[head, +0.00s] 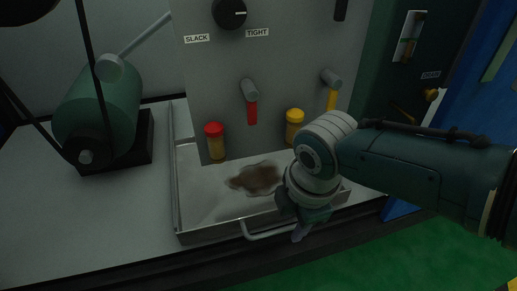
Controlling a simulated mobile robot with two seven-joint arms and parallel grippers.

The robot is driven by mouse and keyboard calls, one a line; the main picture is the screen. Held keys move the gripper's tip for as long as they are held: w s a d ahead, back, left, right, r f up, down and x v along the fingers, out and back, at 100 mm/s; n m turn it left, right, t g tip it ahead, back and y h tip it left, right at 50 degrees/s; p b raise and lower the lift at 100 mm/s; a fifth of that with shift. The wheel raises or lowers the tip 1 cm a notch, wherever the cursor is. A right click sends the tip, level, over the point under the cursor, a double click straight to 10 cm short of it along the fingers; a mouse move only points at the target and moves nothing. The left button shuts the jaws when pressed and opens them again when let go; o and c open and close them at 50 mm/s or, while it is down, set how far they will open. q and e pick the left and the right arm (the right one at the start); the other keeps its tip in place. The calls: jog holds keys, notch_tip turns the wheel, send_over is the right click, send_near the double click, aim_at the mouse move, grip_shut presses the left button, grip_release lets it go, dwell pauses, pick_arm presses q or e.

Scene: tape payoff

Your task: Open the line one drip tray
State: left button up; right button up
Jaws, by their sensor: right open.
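The drip tray (205,200) is a shallow grey metal tray at the foot of the grey panel, with a dark brown stain (257,178) on its floor. Its bar handle (268,234) sticks out from the front wall. My right gripper (300,232) comes in from the right and points down at the right end of the handle. It is open, and its wrist hides the tray's right part. I cannot tell whether the fingers touch the handle. My left gripper is not in view.
A red-capped bottle (215,141) and a yellow-capped bottle (294,126) stand at the panel. A red lever (251,103), a yellow lever (331,92) and a SLACK/TIGHT knob (229,13) are above. A green motor (97,108) stands left. Green floor (400,262) lies in front.

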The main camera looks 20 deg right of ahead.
jog(key=shift+w+f, duration=0.1)
jog(key=shift+f, duration=0.1)
grip_shut()
dwell(0.3)
dwell(1.1)
